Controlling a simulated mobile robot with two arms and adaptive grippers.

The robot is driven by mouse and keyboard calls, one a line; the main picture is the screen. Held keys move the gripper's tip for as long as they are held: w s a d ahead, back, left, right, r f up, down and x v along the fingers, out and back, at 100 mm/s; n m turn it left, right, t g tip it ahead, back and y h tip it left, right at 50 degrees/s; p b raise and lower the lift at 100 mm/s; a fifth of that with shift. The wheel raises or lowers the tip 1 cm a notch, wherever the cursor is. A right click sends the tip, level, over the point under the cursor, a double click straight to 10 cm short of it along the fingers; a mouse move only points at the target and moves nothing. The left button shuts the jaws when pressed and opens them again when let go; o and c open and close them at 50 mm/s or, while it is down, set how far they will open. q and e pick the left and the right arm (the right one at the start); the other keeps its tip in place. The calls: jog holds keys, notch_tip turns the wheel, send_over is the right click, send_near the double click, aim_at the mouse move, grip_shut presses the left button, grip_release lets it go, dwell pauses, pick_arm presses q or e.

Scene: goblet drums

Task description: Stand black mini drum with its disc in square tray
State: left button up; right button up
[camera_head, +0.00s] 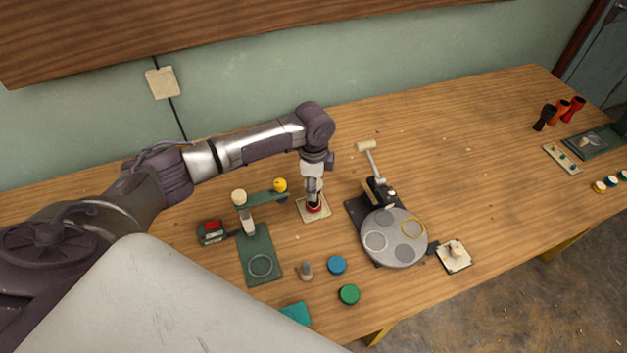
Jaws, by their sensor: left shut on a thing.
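My right gripper is out of view.
A green stand (257,240) and a red-black device (211,232) are left of the gripper. A grey round turntable (395,251) is to its right. Blue (337,265) and green (349,294) discs lie in front. The table's middle right is clear.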

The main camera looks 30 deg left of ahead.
pick_arm(q)
jog(key=shift+f, duration=0.1)
dwell(0.3)
jog(key=o, duration=1.3)
jog(key=shift+r+p, duration=0.35)
jog(key=shift+p, duration=0.05)
notch_tip(320, 180, up, 6)
jog(key=p, duration=0.7)
jog(key=shift+r, duration=0.25)
jog(key=shift+f, duration=0.1)
